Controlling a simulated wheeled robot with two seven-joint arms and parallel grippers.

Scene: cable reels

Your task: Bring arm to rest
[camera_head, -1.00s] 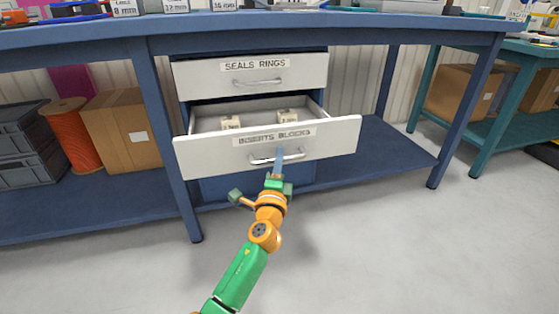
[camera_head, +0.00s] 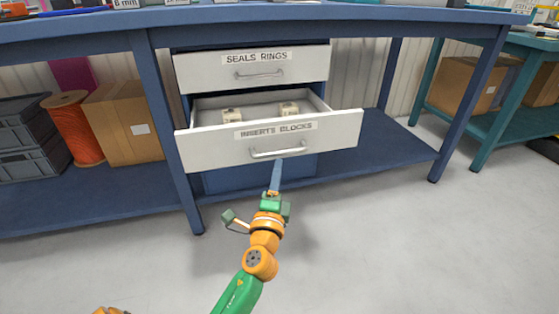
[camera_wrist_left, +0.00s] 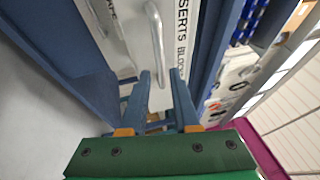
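My left gripper (camera_head: 277,165) is in front of and below the handle (camera_head: 277,152) of the pulled-out drawer (camera_head: 342,130) labelled INSERTS BLOCKS. The drawer is open and holds two small pale blocks (camera_head: 231,116) (camera_head: 290,109). My right gripper is not in view.
The SEALS RINGS drawer (camera_head: 300,66) above is shut. The blue workbench (camera_head: 80,35) has a lower shelf with a cardboard box (camera_head: 122,115), an orange cable reel (camera_head: 72,125) and grey crates (camera_head: 25,160). Grey floor (camera_head: 380,240) is clear in front. A teal bench (camera_head: 515,125) stands at right.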

